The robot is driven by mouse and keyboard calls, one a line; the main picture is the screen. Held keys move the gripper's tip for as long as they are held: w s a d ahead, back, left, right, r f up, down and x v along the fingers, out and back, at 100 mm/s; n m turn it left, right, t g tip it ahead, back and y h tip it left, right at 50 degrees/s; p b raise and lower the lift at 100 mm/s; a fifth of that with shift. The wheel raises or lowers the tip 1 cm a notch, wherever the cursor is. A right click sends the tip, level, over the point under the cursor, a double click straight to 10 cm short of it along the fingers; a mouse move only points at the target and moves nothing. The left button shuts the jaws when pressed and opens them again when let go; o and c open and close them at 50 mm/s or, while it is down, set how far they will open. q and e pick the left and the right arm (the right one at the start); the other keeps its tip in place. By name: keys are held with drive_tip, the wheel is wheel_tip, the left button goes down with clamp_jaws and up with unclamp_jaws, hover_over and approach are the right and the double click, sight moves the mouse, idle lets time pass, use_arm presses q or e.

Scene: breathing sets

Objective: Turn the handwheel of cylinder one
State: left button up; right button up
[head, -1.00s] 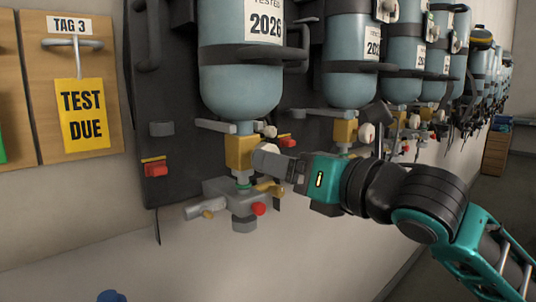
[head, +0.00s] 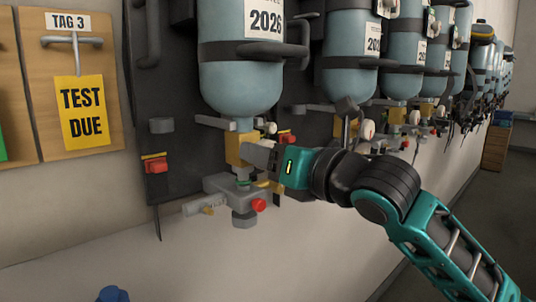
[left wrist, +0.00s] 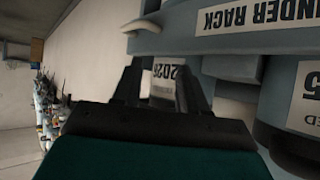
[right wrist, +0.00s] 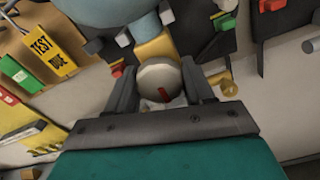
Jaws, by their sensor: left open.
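The nearest blue-grey cylinder (head: 240,85), tagged 2026, hangs on the dark rack panel, with a brass valve (head: 238,150) below it. Its pale round handwheel (right wrist: 160,82), with a red mark, faces the right wrist camera. My right gripper (right wrist: 162,85) is open, with one finger on each side of the handwheel; whether the fingers touch it I cannot tell. In the head view my right gripper (head: 258,155) covers most of the wheel. My left gripper (left wrist: 160,85) is open and empty, near the rack's upper part and a 2026 label; it is outside the head view.
A grey block with a red knob (head: 258,205) sits just under the valve. More cylinders (head: 350,85) with valves line the wall to the right. A yellow TEST DUE tag (head: 85,112) hangs on a wooden board at left. A blue object (head: 112,294) shows at the bottom.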

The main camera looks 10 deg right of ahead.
drive_tip(key=c, duration=0.5)
drive_tip(key=shift+m, duration=1)
drive_tip(key=m, duration=0.4)
drive_tip(key=shift+r+m, duration=0.1)
drive_tip(key=shift+m, duration=0.2)
drive_tip(key=shift+d, duration=0.1)
drive_tip(key=o, duration=1)
